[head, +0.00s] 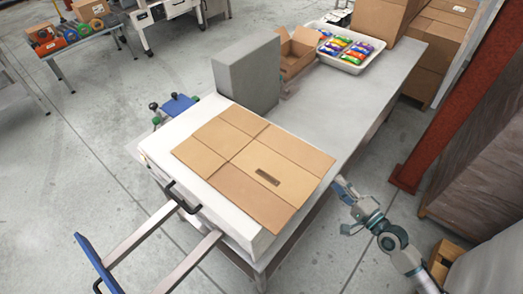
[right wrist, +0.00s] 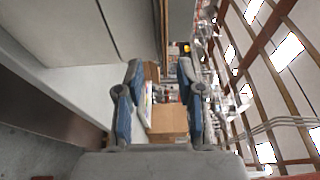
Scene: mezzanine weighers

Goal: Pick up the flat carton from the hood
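The flat carton (head: 254,163), a brown sheet with fold lines and a dark slot, lies flat on the white hood (head: 192,120). It covers most of the hood's top, and its near right corner reaches the hood's edge. My right gripper (head: 345,190) is just right of the carton's right corner, apart from it as far as I can tell. In the right wrist view, its two blue-grey fingers (right wrist: 160,75) stand apart with nothing held between them. My left gripper is not in view.
A grey box-shaped block (head: 246,75) stands behind the hood. An open carton (head: 297,52) and a white tray (head: 345,47) of colourful packs are farther back on the grey table (head: 350,100). A red post (head: 450,110) rises at right. Rails with a blue bar (head: 97,262) extend front left.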

